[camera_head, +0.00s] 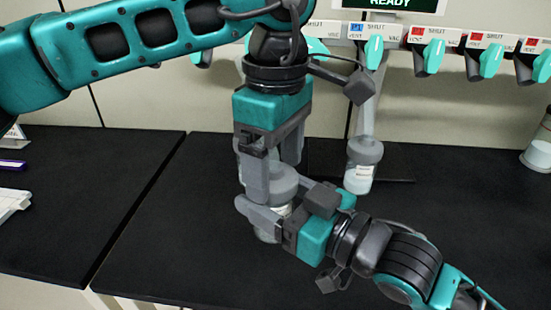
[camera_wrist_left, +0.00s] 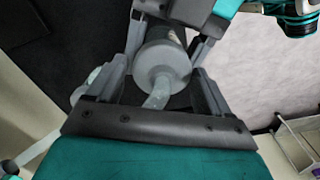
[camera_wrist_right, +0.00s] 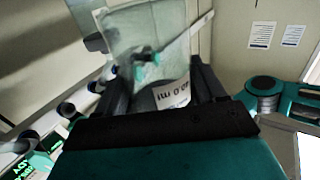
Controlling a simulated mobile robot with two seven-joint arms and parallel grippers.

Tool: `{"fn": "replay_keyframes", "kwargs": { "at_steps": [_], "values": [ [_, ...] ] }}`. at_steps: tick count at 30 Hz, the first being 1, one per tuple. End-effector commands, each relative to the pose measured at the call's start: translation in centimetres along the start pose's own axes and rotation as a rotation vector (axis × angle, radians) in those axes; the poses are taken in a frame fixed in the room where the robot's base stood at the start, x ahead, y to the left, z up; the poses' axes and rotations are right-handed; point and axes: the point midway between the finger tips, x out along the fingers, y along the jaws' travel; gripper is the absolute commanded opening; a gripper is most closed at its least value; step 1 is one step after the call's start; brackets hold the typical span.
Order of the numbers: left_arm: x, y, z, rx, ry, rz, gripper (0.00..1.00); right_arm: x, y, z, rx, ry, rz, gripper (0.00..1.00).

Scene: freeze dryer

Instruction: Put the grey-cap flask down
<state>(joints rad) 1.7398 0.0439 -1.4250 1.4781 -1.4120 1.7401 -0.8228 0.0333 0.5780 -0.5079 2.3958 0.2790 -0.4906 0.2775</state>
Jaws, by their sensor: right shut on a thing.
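The grey-cap flask (camera_head: 284,184) is above the black bench at the middle of the head view, partly hidden by both grippers. My right gripper (camera_head: 285,215) comes in from the lower right and is shut on its body. The flask's clear wall and printed label (camera_wrist_right: 172,94) fill the space between the fingers in the right wrist view. My left gripper (camera_head: 273,172) points down from above, its open fingers on either side of the cap. The left wrist view shows the round grey cap (camera_wrist_left: 162,64) and its tube between those fingers. I cannot tell whether the flask's base touches the bench.
A second grey-capped flask (camera_head: 362,168) hangs below a manifold valve (camera_head: 374,52) to the right. More teal-handled valves (camera_head: 490,60) line the back. Another vessel (camera_head: 538,155) stands at the right edge.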

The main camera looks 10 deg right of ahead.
Motion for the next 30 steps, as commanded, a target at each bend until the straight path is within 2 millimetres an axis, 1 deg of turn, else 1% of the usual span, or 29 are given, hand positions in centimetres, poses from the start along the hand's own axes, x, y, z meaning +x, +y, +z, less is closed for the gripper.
{"fn": "replay_keyframes", "kwargs": {
  "at_steps": [1,2,12,14,15,23,30],
  "values": [
    [-0.02,0.0,-0.01,0.0,0.0,0.0,0.75,0.0,0.0,-0.07,-0.001,0.002,0.0,0.34],
    [-0.02,0.0,-0.01,0.0,0.0,0.0,0.72,0.0,0.0,-0.07,0.0,0.002,0.0,0.34],
    [-0.06,0.09,-0.01,-0.001,-0.001,0.004,0.4,-0.01,-0.14,-0.07,0.0,0.002,-0.003,0.34],
    [-0.07,0.11,0.0,-0.002,-0.001,0.005,0.35,-0.02,-0.16,-0.07,0.001,0.002,-0.004,0.34],
    [-0.11,0.12,0.0,-0.002,-0.001,0.006,0.35,-0.02,-0.18,-0.08,0.001,0.002,-0.004,0.73],
    [-0.1,0.07,0.0,-0.001,-0.001,0.004,0.35,-0.01,-0.1,-0.04,0.001,0.001,-0.002,0.98],
    [-0.07,0.03,0.01,0.0,0.0,0.002,0.35,-0.01,-0.03,0.05,0.002,-0.002,0.0,0.99]
  ]
}}
